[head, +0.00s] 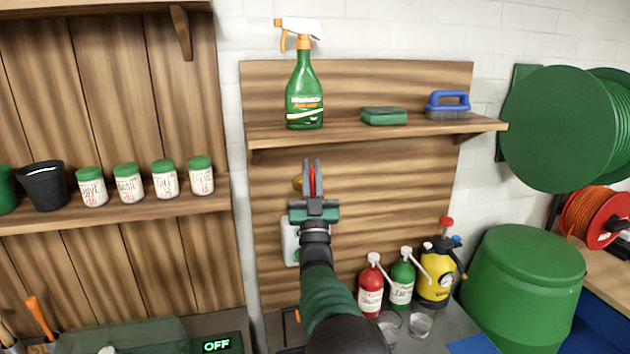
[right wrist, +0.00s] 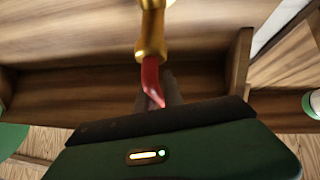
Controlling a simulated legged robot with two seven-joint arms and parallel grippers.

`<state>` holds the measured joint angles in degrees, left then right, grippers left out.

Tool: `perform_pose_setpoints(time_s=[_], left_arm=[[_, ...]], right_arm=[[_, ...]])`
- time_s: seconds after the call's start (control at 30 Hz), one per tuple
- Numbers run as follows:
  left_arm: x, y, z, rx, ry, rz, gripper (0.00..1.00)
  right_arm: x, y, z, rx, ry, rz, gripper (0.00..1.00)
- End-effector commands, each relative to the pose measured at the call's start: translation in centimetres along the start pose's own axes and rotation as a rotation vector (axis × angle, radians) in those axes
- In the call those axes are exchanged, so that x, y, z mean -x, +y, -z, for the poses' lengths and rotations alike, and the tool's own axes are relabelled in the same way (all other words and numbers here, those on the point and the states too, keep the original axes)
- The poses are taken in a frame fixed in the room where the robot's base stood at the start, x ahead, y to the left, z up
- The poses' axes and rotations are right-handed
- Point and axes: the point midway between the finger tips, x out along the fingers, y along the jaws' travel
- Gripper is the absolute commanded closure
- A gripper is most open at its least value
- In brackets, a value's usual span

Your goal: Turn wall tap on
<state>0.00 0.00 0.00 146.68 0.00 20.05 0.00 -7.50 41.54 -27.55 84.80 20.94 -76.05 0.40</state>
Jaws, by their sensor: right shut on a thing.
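The wall tap (right wrist: 151,45) is a brass fitting with a red lever (right wrist: 151,82), seen in the right wrist view. In the head view the brass body (head: 297,184) shows just left of my right gripper, mostly hidden behind it, and the red lever (head: 312,181) shows between the fingers. My right gripper (head: 312,166) is shut on the red lever in front of the wooden back panel, below the shelf. My left gripper is not in view.
A shelf (head: 350,133) above holds a green spray bottle (head: 304,92), a sponge (head: 384,116) and a blue brush (head: 447,105). Red (head: 371,287) and green (head: 402,280) bottles and a yellow sprayer (head: 437,272) stand lower right. A sign (head: 217,345) reads OFF.

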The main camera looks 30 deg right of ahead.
Motion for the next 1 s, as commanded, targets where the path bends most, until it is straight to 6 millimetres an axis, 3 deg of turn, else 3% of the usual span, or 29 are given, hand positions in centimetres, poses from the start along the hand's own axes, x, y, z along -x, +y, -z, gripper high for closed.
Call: perform_pose_setpoints(time_s=[0.5, 0.53, 0.67, 1.0], left_arm=[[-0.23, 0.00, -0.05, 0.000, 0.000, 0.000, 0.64], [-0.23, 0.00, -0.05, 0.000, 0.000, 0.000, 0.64], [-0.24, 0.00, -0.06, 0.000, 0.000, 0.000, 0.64], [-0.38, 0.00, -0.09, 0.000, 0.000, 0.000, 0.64]], right_arm=[[-0.36, -0.09, 0.58, 0.015, 0.014, 0.014, 1.00], [-0.36, -0.09, 0.58, 0.015, 0.014, 0.014, 0.86], [-0.28, -0.09, 0.46, 0.014, 0.012, 0.013, 0.69], [0.10, -0.11, 0.24, 0.013, 0.007, 0.013, 0.67]])
